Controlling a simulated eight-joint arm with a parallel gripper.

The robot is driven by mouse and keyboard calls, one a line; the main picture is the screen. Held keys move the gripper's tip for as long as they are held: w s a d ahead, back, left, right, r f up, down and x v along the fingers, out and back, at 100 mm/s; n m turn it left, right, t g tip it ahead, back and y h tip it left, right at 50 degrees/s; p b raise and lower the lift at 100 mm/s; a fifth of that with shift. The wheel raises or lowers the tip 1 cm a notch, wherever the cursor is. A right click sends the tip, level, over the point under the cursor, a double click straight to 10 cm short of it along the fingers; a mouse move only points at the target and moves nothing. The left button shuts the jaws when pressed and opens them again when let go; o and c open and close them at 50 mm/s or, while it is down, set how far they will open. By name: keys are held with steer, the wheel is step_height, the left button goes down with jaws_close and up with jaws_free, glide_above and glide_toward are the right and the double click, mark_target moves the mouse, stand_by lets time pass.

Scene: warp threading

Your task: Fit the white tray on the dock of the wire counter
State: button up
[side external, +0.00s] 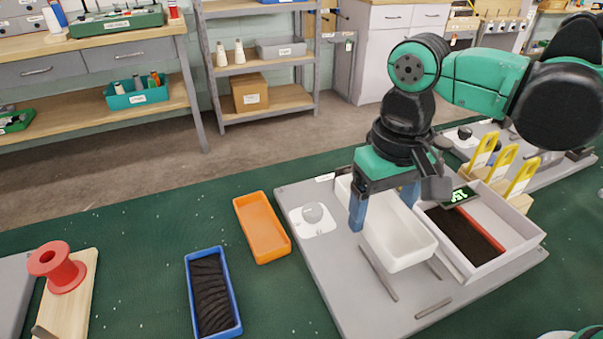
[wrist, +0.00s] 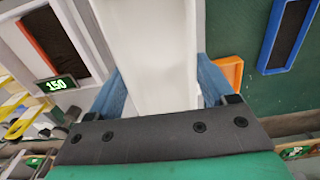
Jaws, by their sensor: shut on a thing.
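The white tray (side external: 405,252) is long and looks empty. My gripper (side external: 383,213) is shut on it, with its blue fingers on either long side. The tray also fills the middle of the wrist view (wrist: 150,45), between the fingers (wrist: 162,88). It is over the grey board of the wire counter (side external: 325,262), left of the counter's white bin (side external: 520,240). Dark rails (side external: 378,274) show on the board by the tray's near end. I cannot tell whether the tray rests on the board or hangs just above it. My gripper hides part of the tray.
The bin holds dark wires and an orange-red divider. A display (wrist: 55,84) reads 150. Left of the board are an orange tray (side external: 262,228) and a blue tray (side external: 213,292) of dark wires. Yellow upright pieces (side external: 503,163) stand behind the bin.

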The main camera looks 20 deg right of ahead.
steer(key=d+f, duration=0.2)
steer(key=d, duration=0.1)
steer(key=s+d+f, duration=0.1)
steer(key=d, duration=0.1)
steer(key=shift+d+f, duration=0.15)
steer(key=shift+f, duration=2.75)
steer(key=shift+s+f, duration=0.1)
steer(key=shift+f, duration=0.3)
steer(key=shift+f, duration=0.1)
steer(key=shift+f, duration=0.25)
steer(key=shift+f, duration=0.1)
